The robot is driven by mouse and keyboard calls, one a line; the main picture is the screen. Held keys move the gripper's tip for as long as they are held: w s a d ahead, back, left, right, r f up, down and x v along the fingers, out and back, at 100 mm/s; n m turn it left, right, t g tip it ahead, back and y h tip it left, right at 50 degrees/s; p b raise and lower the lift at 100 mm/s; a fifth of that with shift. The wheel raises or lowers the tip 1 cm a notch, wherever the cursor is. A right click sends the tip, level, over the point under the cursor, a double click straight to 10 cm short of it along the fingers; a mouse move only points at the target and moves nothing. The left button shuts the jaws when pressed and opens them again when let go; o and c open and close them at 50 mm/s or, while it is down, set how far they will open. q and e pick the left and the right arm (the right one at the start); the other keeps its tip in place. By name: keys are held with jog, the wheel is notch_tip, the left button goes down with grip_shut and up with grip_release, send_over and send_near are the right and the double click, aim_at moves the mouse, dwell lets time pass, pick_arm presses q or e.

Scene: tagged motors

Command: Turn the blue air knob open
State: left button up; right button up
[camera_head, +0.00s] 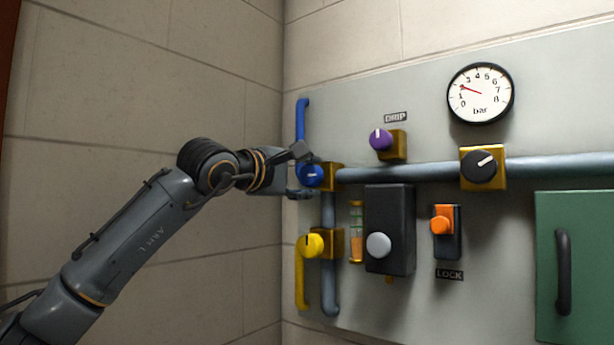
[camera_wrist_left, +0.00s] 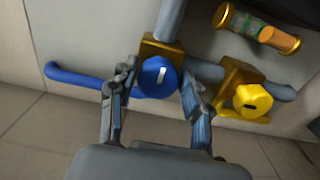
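The blue air knob (camera_head: 311,174) sits on a brass block (camera_head: 330,176) at the left end of the panel's grey pipe, below a blue pipe (camera_head: 301,120). My left gripper (camera_head: 300,173) reaches it from the left. In the left wrist view the blue knob (camera_wrist_left: 158,76) shows a white mark and lies between the two fingertips of my left gripper (camera_wrist_left: 150,90). The fingers are spread to either side of it; the left finger is close to the knob and blue pipe, and I cannot tell whether either touches. My right gripper is not in view.
A yellow knob (camera_head: 312,245) on a brass block sits just below, near a yellow pipe (camera_head: 300,282). A black box with a grey button (camera_head: 378,245), a purple knob (camera_head: 380,139) and a pressure gauge (camera_head: 480,93) are to the right. A wall stands close at the left.

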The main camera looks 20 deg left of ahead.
pick_arm(q)
jog(key=shift+o, duration=1)
jog(key=v, duration=0.7)
jog(key=shift+s, duration=0.25)
